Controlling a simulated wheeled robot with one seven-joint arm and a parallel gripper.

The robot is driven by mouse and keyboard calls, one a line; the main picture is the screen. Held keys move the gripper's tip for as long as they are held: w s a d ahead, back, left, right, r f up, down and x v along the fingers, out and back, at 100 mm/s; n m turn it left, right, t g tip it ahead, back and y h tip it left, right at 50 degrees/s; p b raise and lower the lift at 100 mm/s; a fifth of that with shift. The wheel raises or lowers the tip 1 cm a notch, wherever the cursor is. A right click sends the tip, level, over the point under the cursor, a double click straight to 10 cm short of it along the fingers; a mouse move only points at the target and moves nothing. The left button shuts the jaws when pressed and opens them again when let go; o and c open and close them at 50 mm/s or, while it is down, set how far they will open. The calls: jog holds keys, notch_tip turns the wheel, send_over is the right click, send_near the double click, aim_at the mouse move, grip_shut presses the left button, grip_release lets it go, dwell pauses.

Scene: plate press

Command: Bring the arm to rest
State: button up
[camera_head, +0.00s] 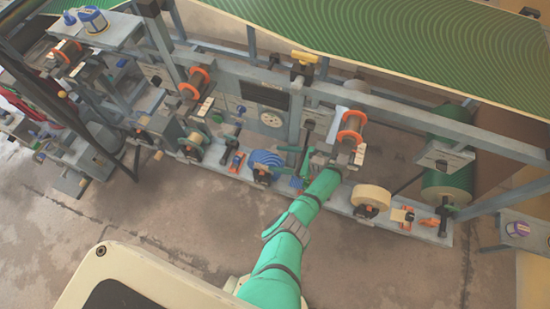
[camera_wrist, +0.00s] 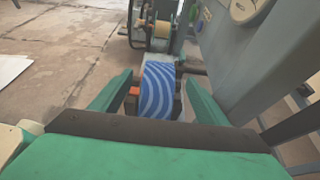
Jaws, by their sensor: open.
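My arm reaches out over the press in the head view. My gripper (camera_head: 302,172) is at its far end, low beside the machine, and is partly lost among the machine parts. In the wrist view my gripper (camera_wrist: 160,84) shows two green fingers spread apart. A blue striped roll (camera_wrist: 158,90) shows in the gap between them. It looks to be ahead of the fingers; I cannot tell how near. In the head view the blue roll (camera_head: 265,160) is on the lower ledge, left of my gripper.
The press frame (camera_head: 395,112) stands close around my gripper. A cream roll (camera_head: 371,197) and a large green roller (camera_head: 447,185) are to the right. Orange-ended rollers (camera_head: 195,83) are above. The floor (camera_head: 180,215) in front is clear.

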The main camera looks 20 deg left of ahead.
dwell(0.5)
jog(key=s+d+f+n+t+h, duration=0.1)
jog(key=s+d+f+h, duration=0.25)
jog(key=d+f, duration=0.4)
jog(key=s+d+f+t+h, duration=0.2)
jog(key=s+d+f+h, duration=0.1)
jog(key=s+d+f, duration=0.4)
jog(key=s+d+n+t+h, duration=0.3)
jog(key=s+d+n+h, duration=0.45)
jog(key=d, duration=0.75)
jog(key=s+a+r+n+t, duration=0.3)
jog(key=s+r, duration=0.2)
jog(key=r, duration=0.9)
jog(key=s+a+r+n+t, duration=0.2)
jog(key=s+r, duration=0.4)
jog(key=r, duration=0.8)
jog(key=s+a+r+n+t, duration=0.3)
jog(key=s+a+r+t, duration=0.2)
jog(key=r, duration=0.9)
jog(key=shift+s+a+r+n, duration=0.2)
jog(key=shift+s+a+n, duration=0.15)
jog(key=shift+s+a, duration=0.3)
jog(key=shift+a+r, duration=0.15)
jog(key=shift+r, duration=0.3)
jog(key=shift+c, duration=0.4)
